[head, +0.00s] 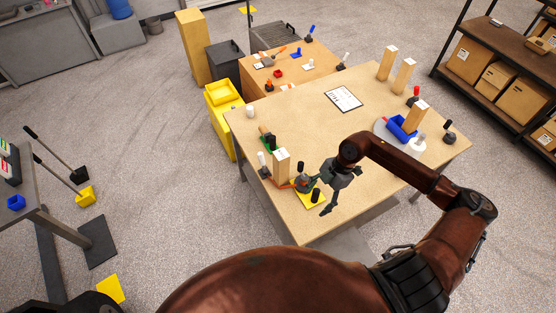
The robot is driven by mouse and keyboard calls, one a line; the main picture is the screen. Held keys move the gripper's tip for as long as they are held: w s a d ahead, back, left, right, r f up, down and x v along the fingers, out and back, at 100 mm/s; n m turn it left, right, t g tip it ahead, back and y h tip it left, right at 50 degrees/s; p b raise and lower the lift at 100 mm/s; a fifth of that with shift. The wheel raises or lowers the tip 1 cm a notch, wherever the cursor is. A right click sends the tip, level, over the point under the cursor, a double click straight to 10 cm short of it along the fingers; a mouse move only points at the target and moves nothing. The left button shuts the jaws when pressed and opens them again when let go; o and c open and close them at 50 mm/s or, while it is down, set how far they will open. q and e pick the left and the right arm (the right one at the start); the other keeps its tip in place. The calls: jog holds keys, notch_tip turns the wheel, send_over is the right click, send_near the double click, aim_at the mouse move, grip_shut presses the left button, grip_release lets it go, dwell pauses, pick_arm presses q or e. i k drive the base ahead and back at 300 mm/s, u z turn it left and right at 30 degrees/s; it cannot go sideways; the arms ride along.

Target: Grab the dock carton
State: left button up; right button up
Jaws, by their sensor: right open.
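Several tall tan cartons stand on the wooden table (290,118); I cannot tell which is the dock carton. One carton (281,166) stands upright at the table's near left. Another carton (415,113) stands at the right by a blue bin (401,129). Two more, a left carton (387,63) and a right carton (403,75), stand at the far right corner. My right gripper (318,194) is open and empty, fingers spread over the table's near edge, to the right of the near-left carton and apart from it. My left gripper is out of view.
A yellow mat (318,204) with a dark cylinder (315,194) lies below my right gripper. Dark-based, knob-like items surround the near-left carton. A clipboard (344,98) lies in the table's mostly clear middle. A yellow bin (224,95) stands left; shelves with boxes (468,58) stand right.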

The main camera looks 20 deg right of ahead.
aim_at(280, 158)
jog(key=i, duration=1)
